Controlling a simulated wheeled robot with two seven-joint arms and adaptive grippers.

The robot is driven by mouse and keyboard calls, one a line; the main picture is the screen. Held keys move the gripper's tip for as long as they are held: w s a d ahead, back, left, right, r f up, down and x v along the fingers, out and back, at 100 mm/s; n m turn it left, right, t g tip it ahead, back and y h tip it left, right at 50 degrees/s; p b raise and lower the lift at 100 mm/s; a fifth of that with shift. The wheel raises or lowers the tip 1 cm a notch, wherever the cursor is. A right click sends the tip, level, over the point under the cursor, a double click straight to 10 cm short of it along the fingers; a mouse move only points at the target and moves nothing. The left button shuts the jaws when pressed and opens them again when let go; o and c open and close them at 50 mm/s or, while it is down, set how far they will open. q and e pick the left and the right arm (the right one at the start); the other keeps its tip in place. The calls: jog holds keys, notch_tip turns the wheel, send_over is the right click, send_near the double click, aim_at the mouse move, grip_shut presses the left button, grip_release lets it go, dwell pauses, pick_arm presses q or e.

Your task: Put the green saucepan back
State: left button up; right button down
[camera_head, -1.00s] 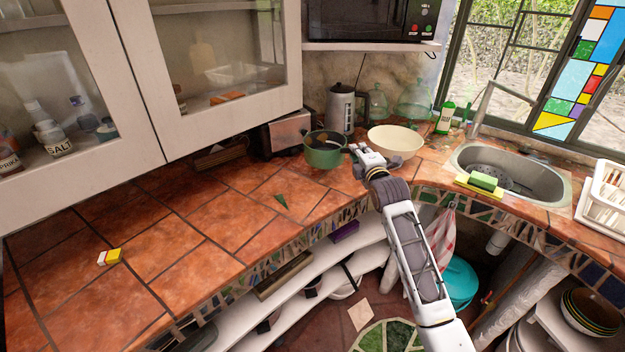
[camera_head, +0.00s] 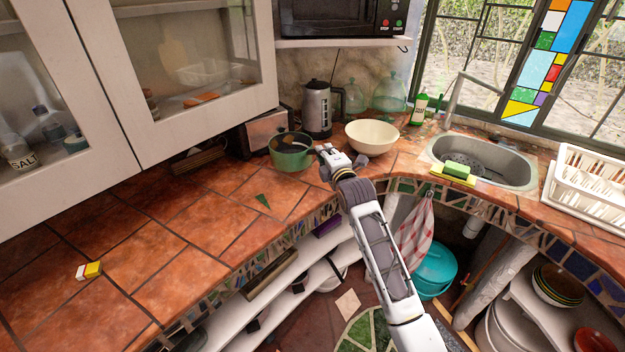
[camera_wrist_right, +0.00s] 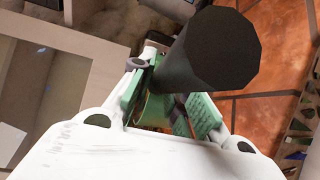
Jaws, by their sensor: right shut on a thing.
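The green saucepan (camera_head: 291,160) is at the back of the tiled counter, in front of the toaster and left of the cream bowl. My right gripper (camera_head: 326,153) is at its right side, shut on its dark handle. In the right wrist view, the dark handle (camera_wrist_right: 215,50) sticks up between the green-padded fingers (camera_wrist_right: 168,108) and hides much of what lies behind. I cannot tell whether the pan's base touches the counter. My left gripper is not in view.
A cream bowl (camera_head: 371,137) stands close right of the gripper. A toaster (camera_head: 264,134) and a kettle (camera_head: 317,110) stand behind the pan. A green triangle (camera_head: 263,200) and a small yellow-and-white block (camera_head: 88,271) lie on the counter. The left counter is mostly clear.

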jog(key=shift+f, duration=2.45)
jog(key=shift+f, duration=1.95)
jog(key=c, duration=1.7)
grip_release()
jog(key=shift+f, duration=0.2)
jog(key=shift+c, duration=0.2)
jog(key=o, duration=0.4)
jog(key=shift+r, duration=0.15)
